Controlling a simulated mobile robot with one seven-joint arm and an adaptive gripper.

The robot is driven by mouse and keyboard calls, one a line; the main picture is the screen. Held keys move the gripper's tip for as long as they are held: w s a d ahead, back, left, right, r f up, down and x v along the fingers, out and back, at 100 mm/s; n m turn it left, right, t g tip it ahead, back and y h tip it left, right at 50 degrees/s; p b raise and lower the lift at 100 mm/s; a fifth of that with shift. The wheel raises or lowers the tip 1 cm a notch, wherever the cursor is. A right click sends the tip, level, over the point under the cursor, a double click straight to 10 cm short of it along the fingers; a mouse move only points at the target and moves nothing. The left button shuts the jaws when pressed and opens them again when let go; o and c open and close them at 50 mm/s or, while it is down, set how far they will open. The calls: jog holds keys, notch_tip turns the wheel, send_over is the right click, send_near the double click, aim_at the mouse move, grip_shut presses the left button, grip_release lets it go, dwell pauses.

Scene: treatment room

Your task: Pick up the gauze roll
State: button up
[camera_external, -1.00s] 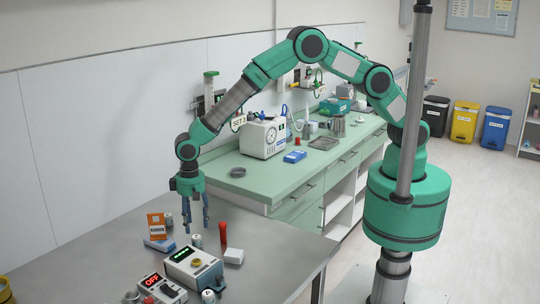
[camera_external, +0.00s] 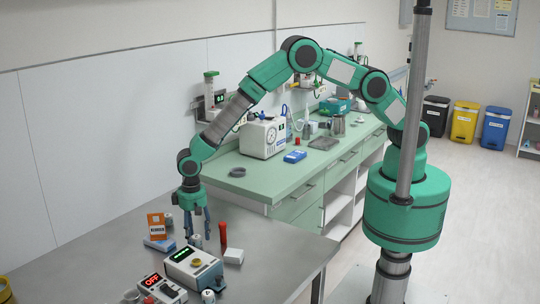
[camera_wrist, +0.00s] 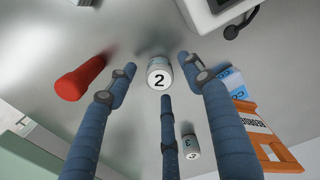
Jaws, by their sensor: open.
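My gripper (camera_external: 198,233) points down over the grey table, its three blue fingers spread and nothing between them held. A small white cylinder marked 2 (camera_wrist: 160,78) stands between and beyond the fingertips in the wrist view; it also shows beside the fingertips in the external view (camera_external: 196,241). A second small numbered cylinder (camera_wrist: 191,147) stands behind the fingers, at the lower right of the wrist view. I cannot tell for certain which item is the gauze roll.
A red upright object (camera_external: 223,235) stands close to the right of the fingers. A device with a green display (camera_external: 193,268) stands in front, beside a white block (camera_external: 234,256).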

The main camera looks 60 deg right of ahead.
jog(key=shift+f, duration=1.3)
jog(key=c, duration=0.9)
